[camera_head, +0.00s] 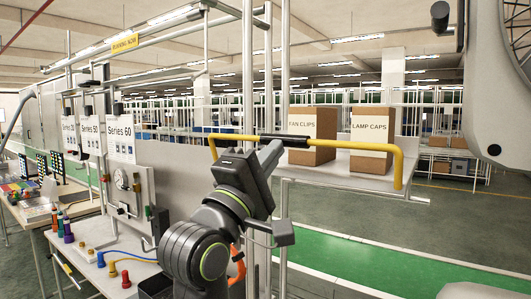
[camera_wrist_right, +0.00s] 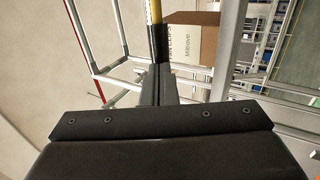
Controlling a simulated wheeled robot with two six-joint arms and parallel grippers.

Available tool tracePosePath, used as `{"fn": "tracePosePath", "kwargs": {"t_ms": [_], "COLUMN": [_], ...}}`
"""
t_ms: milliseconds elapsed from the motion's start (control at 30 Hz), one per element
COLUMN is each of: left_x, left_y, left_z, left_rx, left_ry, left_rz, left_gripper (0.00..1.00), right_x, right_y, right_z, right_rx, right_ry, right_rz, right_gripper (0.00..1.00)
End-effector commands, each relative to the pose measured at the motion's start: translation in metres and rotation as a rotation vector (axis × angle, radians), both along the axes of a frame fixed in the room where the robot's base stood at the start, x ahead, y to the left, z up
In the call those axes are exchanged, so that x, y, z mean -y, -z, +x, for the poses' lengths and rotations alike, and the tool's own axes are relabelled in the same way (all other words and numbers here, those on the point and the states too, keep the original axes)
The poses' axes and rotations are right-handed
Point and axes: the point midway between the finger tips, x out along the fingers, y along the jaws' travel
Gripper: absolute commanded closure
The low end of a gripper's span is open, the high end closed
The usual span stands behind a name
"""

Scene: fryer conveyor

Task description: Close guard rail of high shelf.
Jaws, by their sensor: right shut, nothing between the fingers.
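The yellow guard rail (camera_head: 350,146) has a black grip in its middle and bent-down ends. In the head view it runs across in front of the boxes on the high shelf (camera_head: 345,179). My right gripper (camera_head: 281,143) is at the black grip, shut with nothing held. I cannot tell whether it touches the rail. In the right wrist view the shut fingers (camera_wrist_right: 158,84) point at the rail (camera_wrist_right: 155,14), which rises beyond their tips. The rail's left end shows beside my arm. My left gripper is not in view.
Two cardboard boxes, fan clips (camera_head: 312,132) and lamp caps (camera_head: 371,135), stand on the shelf. Metal posts (camera_head: 285,80) rise next to my right arm. A workbench with coloured parts (camera_head: 100,250) lies at left. The green floor (camera_head: 370,262) at right is open.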

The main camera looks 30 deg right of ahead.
Motion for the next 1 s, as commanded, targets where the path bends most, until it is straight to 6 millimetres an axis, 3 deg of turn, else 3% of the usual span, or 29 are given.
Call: {"fn": "tracePosePath", "kwargs": {"t_ms": [333,600,1000], "left_x": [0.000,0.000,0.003], "left_y": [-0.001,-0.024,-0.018], "left_z": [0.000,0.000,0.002], "left_rx": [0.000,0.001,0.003], "left_ry": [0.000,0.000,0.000], "left_rz": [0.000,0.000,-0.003], "left_gripper": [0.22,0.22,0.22], "right_x": [0.001,0.007,0.012], "right_y": [-0.001,-0.015,-0.017], "right_z": [0.000,0.003,0.005], "right_rx": [-0.002,-0.043,-0.046], "right_ry": [0.000,0.001,0.000], "right_rz": [0.004,0.112,0.111], "right_gripper": [1.00,1.00,1.00]}}
